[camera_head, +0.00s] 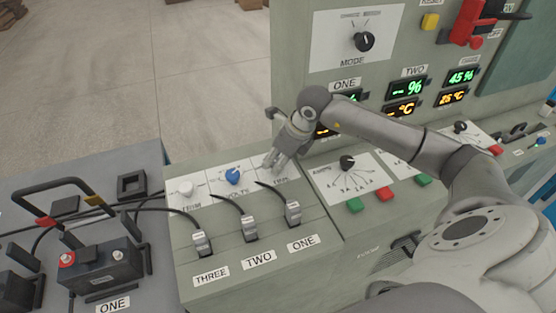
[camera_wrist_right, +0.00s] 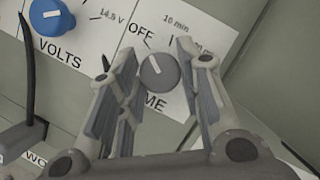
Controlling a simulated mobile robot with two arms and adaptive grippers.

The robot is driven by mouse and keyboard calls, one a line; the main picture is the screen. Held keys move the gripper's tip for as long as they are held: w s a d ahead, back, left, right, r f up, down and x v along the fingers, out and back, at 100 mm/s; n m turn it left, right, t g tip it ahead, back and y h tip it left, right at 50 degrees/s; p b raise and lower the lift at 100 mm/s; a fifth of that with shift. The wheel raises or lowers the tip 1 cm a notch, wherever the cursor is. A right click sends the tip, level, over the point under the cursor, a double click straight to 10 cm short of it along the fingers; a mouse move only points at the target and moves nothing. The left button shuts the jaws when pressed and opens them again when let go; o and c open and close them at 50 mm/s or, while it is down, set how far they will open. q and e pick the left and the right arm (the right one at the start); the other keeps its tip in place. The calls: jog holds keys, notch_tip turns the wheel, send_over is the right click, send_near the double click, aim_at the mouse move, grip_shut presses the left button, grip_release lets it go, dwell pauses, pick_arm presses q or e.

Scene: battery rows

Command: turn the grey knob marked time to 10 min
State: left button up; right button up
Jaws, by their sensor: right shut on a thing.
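The grey knob (camera_wrist_right: 159,73) marked time sits on a white label plate in the right wrist view. Its white line points up and left, toward the word OFF. The 10 min mark (camera_wrist_right: 177,24) is printed above the knob, to the right of OFF. My right gripper (camera_wrist_right: 160,80) is shut on the knob, with one finger on each side. In the head view my right gripper (camera_head: 272,165) reaches down over the right end of the sloped panel and hides the knob. My left gripper is not in view.
A blue volts knob (camera_head: 233,176) and a white knob (camera_head: 187,188) stand left of my right gripper. Black cables run to plugs (camera_head: 250,228) in front. A tall panel with displays rises behind. A battery (camera_head: 100,267) stands at the left.

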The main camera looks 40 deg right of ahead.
jog(key=m+b, duration=0.1)
jog(key=m, duration=0.1)
jog(key=m+h+b, duration=0.1)
jog(key=m+b, duration=0.1)
jog(key=shift+a+f+t+h, duration=0.1)
jog(key=shift+a+t+h, duration=0.05)
jog(key=shift+t+h, duration=0.15)
jog(key=m+h+b, duration=0.1)
jog(key=m+b, duration=0.1)
jog(key=m, duration=0.2)
jog(key=shift+m+h, duration=0.3)
jog(key=o, duration=1)
jog(key=shift+r, duration=0.2)
jog(key=v, duration=1.1)
jog(key=shift+r, duration=0.45)
